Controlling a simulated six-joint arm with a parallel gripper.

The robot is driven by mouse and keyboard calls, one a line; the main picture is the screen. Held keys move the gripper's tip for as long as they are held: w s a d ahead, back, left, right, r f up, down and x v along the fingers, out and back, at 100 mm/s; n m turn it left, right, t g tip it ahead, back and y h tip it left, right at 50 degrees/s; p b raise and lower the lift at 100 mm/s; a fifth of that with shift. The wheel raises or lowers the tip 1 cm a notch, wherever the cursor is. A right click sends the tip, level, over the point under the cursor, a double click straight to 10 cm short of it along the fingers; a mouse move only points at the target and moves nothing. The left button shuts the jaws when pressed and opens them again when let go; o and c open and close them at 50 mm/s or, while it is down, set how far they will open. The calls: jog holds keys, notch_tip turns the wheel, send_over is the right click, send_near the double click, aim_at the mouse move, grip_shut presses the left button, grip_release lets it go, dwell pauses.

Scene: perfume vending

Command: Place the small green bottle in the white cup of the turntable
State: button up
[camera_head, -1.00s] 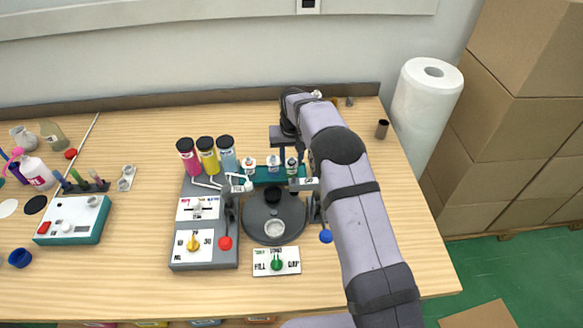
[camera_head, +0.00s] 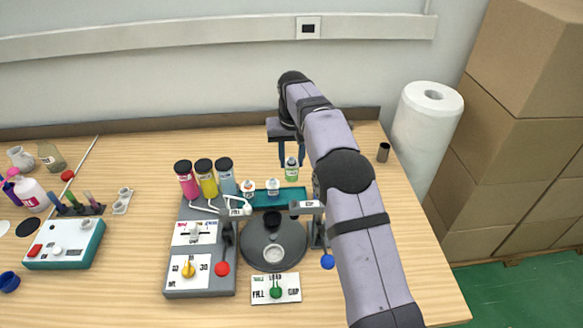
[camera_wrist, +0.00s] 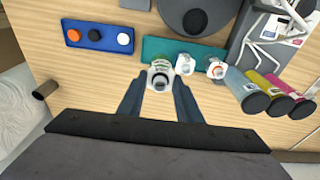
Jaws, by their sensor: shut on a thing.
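The small green bottle (camera_head: 291,174) has a white cap and is upright. My gripper (camera_head: 290,160) is shut on its upper part and holds it above and behind the right end of the teal rack (camera_head: 261,199). In the wrist view the bottle (camera_wrist: 160,80) sits between the two fingertips (camera_wrist: 159,92), off the rack's end. The turntable (camera_head: 296,240) is a dark grey disc in front of the rack. Its white cup (camera_head: 274,254) is at the front of the disc and looks empty. A black cup (camera_head: 272,222) stands behind it.
Two small bottles, one orange (camera_head: 248,188) and one blue (camera_head: 273,187), remain in the rack. Pink, yellow and blue large bottles (camera_head: 204,178) and a grey machine (camera_head: 208,282) stand left. A blue-knobbed lever (camera_head: 327,262) is right of the turntable. A control plate (camera_head: 276,288) lies in front.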

jog(key=shift+s+a+r, duration=0.25)
jog(key=shift+s+a, duration=0.25)
jog(key=s+a+n, duration=0.2)
jog(key=s+a, duration=0.1)
jog(key=s, duration=0.7)
jog(key=s+a+n, duration=0.2)
jog(key=s+a, duration=0.1)
jog(key=s, duration=0.6)
jog(key=shift+y, duration=0.4)
jog(key=shift+d+f+p, duration=0.2)
jog(key=shift+f+p, duration=1.5)
jog(key=shift+f, duration=3.7)
jog(key=shift+f, duration=0.2)
jog(key=o, duration=1.1)
jog(key=shift+r, duration=0.1)
